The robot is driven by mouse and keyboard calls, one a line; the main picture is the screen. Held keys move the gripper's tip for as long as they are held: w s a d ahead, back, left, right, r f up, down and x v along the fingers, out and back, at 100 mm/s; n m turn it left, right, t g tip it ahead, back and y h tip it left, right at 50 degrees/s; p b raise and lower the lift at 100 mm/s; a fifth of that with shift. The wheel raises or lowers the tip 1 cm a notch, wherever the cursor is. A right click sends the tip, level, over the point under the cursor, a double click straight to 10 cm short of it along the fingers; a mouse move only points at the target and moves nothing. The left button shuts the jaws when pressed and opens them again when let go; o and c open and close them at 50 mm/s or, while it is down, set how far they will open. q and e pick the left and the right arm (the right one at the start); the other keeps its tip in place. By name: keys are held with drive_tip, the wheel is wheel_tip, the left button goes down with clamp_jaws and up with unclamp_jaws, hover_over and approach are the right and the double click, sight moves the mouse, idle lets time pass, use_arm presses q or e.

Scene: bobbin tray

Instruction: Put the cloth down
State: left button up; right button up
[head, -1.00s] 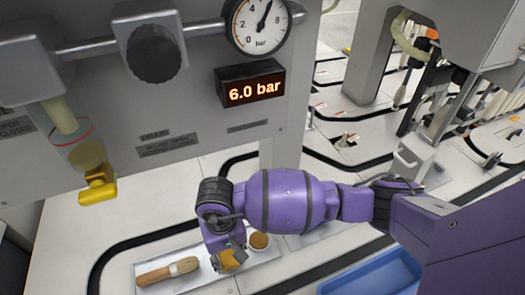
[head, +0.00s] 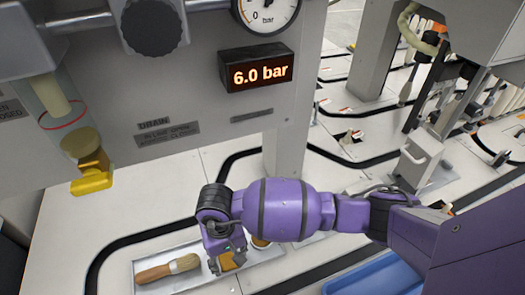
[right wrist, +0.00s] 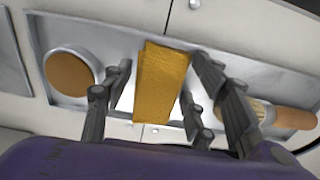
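The cloth (right wrist: 163,82) is a folded yellow-orange piece in the metal tray (right wrist: 105,40), between a round dish and a brush in the right wrist view. In the head view the cloth (head: 228,262) shows partly behind my right gripper (head: 225,258). In the right wrist view my right gripper (right wrist: 163,80) has its fingers spread on either side of the cloth. A gap shows between the left finger and the cloth; the right finger is close to the cloth's edge, and I cannot tell whether it touches. My left gripper is not in view.
A wooden-handled brush (head: 168,268) and a round dish with brown content (right wrist: 70,75) lie in the tray. A panel with a 6.0 bar display (head: 256,73) and a yellow drain valve (head: 92,178) overhangs at left. A blue bin (head: 375,278) is right of the tray.

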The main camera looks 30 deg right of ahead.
sight(228, 255)
drive_tip(key=shift+w+r, duration=0.15)
drive_tip(key=shift+r, duration=0.05)
drive_tip(key=shift+r, duration=0.3)
wheel_tip(228, 255, up, 6)
drive_tip(key=p, duration=0.3)
drive_tip(key=shift+r, duration=0.6)
drive_tip(key=shift+f, duration=0.1)
